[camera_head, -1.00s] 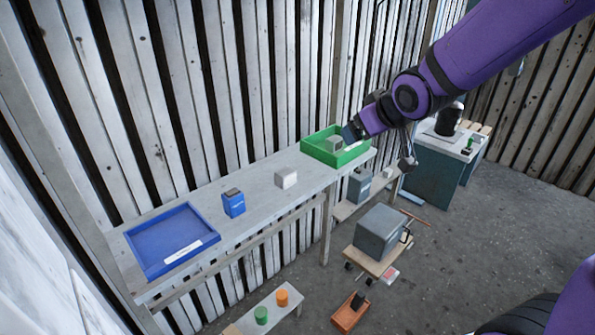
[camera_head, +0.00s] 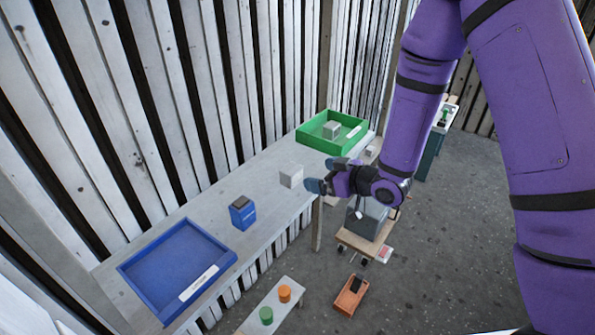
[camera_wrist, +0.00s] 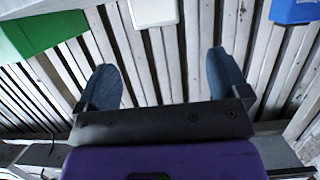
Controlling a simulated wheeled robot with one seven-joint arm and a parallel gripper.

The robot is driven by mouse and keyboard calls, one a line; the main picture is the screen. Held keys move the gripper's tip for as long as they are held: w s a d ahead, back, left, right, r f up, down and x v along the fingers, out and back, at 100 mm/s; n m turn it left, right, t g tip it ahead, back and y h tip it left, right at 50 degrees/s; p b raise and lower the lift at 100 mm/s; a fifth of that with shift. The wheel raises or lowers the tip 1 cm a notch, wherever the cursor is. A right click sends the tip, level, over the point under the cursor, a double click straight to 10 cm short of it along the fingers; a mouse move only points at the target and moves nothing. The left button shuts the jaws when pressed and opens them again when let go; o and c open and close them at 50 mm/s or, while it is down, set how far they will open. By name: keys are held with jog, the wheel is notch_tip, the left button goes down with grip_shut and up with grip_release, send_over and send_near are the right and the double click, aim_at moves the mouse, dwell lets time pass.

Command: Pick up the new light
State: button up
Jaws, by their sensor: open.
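I cannot tell for certain which thing is the new light. A white block (camera_head: 291,176) stands on the grey bench, and a grey block (camera_head: 331,130) lies inside a green tray (camera_head: 309,140). An orange cylinder (camera_head: 284,293) and a green cylinder (camera_head: 266,315) stand on a low bench below. My gripper (camera_head: 325,178) is open and empty, just right of the white block and apart from it. The wrist view shows my gripper (camera_wrist: 165,80) with fingers spread, the white block (camera_wrist: 153,12) beyond them and the green tray (camera_wrist: 45,30) at upper left.
A blue box (camera_head: 243,213) and an empty blue tray (camera_head: 170,265) with a white label are on the grey bench (camera_head: 275,205). A grey case (camera_head: 368,220) and an orange-brown bin (camera_head: 351,295) are low at right. The bench between blue box and white block is clear.

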aim_at(293, 169)
jog(key=x, duration=0.5)
jog(key=shift+a+f, duration=0.15)
jog(key=shift+f, duration=0.05)
jog(key=shift+w+x, duration=0.25)
jog(key=shift+x, duration=2.55)
jog(key=shift+r, duration=0.2)
jog(key=c, duration=1)
